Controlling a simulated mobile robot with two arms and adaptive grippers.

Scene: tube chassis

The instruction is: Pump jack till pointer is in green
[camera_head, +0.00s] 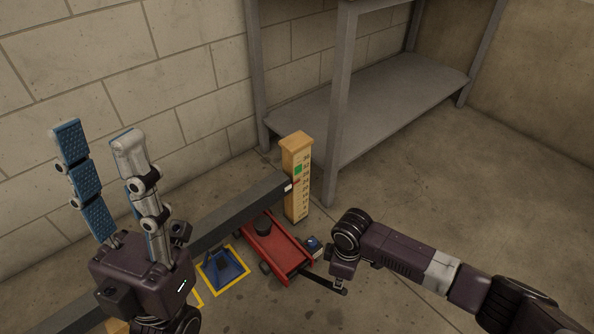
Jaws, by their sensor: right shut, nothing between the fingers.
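The red jack (272,246) sits on the floor under a long grey beam (240,207), with a round dark pad on top. Its dark handle (326,284) sticks out low to the right. A wooden post (300,205) carries a number scale with a green patch (298,170). The white pointer tip (288,187) at the beam's end is below the green patch. My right gripper (343,272) is just above the handle's outer end, shut and empty; its fingertips are mostly hidden, so contact is unclear. My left gripper (97,138) is raised, open and empty, fingers upward.
A blue stand (222,270) stands inside a yellow floor marking left of the jack. A small blue and dark item (314,244) is beside the jack. A grey metal shelf (370,105) stands behind the post. The floor at right is clear.

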